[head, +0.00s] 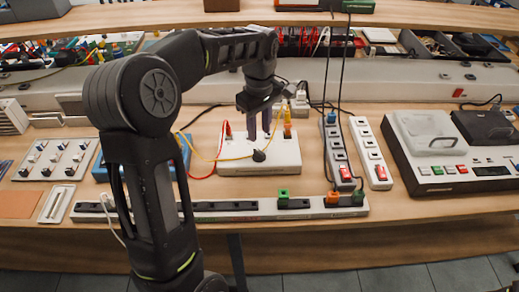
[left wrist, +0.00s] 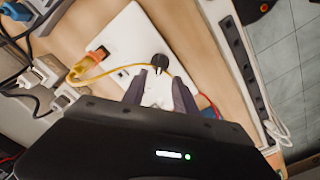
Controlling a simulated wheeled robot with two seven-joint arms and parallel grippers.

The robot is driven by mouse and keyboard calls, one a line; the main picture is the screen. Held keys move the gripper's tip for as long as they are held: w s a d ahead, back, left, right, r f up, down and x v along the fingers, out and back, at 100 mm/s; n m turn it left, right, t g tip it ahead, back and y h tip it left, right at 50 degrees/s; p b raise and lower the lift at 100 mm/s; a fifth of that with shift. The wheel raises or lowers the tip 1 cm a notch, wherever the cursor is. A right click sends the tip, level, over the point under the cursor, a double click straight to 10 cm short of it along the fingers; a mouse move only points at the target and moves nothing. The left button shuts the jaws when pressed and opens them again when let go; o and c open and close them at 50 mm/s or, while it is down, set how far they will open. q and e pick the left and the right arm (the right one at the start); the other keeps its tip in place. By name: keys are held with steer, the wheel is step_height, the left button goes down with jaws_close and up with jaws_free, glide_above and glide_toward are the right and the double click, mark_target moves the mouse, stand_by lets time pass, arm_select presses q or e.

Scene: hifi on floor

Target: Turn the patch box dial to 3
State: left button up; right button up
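The patch box (head: 286,158) is a white box on the middle of the bench, with red and yellow-orange plugs and cables at its back. Its black dial (head: 259,156) sits on the front part of the top. In the left wrist view the dial (left wrist: 158,64) stands just beyond the fingertips on the white box (left wrist: 128,35). My left gripper (head: 259,136) is above the box, behind the dial, pointing down. Its fingers (left wrist: 158,92) are apart with nothing between them. Dial markings are too small to read. My right gripper is not in view.
A power strip (head: 240,212) lies along the front. A blue box (head: 183,158) and a switch panel (head: 55,160) are left. Yellow and red cables (head: 205,172) loop beside the dial.

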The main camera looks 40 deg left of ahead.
mark_target(259, 151)
arm_select(q)
steer(key=shift+f+p, duration=0.5)
steer(key=shift+f, duration=3.4)
steer(key=shift+c, duration=0.3)
jaws_close()
